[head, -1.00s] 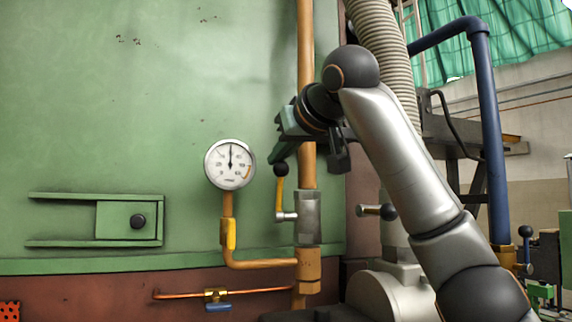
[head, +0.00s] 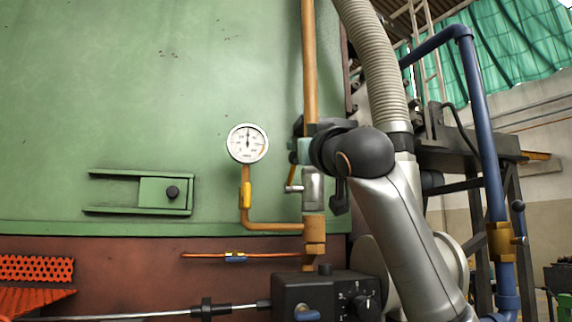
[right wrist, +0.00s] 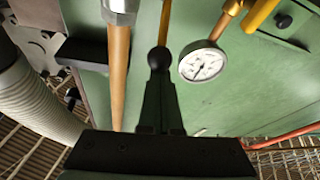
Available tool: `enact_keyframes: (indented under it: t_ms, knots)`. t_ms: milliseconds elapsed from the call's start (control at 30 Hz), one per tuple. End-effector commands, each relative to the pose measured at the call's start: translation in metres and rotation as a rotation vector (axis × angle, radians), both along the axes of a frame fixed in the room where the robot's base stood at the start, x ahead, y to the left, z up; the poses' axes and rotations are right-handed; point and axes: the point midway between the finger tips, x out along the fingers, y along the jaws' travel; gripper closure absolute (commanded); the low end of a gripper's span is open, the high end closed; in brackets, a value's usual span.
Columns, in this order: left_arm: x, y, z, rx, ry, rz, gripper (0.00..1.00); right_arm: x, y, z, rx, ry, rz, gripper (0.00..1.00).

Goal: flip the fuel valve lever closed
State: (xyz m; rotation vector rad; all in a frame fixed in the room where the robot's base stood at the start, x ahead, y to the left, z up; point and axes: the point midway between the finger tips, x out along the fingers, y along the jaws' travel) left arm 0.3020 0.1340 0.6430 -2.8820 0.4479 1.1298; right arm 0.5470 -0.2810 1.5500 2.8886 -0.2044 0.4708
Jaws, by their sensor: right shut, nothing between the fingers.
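The fuel valve lever (head: 292,174) is a yellow bar that stands upright beside the orange pipe, on the silver valve body (head: 313,188). My right gripper (head: 298,152) is at the lever's upper end and hides its knob in the head view. In the right wrist view the lever's black ball knob (right wrist: 159,58) is right at the tips of my shut fingers (right wrist: 159,80), with the yellow bar beyond it. I cannot tell whether the tips touch the knob. Nothing is held. My left gripper is not in view.
The pressure gauge (head: 248,143) is on the green wall left of the valve. The orange pipe (head: 309,60) runs upward beside my gripper. A ribbed hose (head: 375,60) hangs to the right. A black control box (head: 325,295) stands below the valve.

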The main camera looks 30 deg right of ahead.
Motion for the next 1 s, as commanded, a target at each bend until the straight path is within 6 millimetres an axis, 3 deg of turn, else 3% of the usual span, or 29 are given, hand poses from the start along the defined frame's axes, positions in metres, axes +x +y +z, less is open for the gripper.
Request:
enact_keyframes:
  t_ms: [33,300,633,800,1000]
  knots:
    - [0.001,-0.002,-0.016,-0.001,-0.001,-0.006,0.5,0.002,0.0,-0.021,-0.008,-0.029,-0.001,1.0]
    - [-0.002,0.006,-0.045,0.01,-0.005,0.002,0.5,-0.008,0.002,-0.043,-0.064,-0.264,-0.002,1.0]
    - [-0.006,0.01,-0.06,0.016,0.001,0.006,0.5,-0.013,0.003,-0.057,-0.102,-0.424,-0.002,1.0]
    - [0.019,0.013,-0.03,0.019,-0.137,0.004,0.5,-0.013,0.003,-0.063,-0.102,-0.42,-0.003,1.0]
    - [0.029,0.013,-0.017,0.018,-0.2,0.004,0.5,-0.013,0.003,-0.065,-0.101,-0.418,-0.002,1.0]
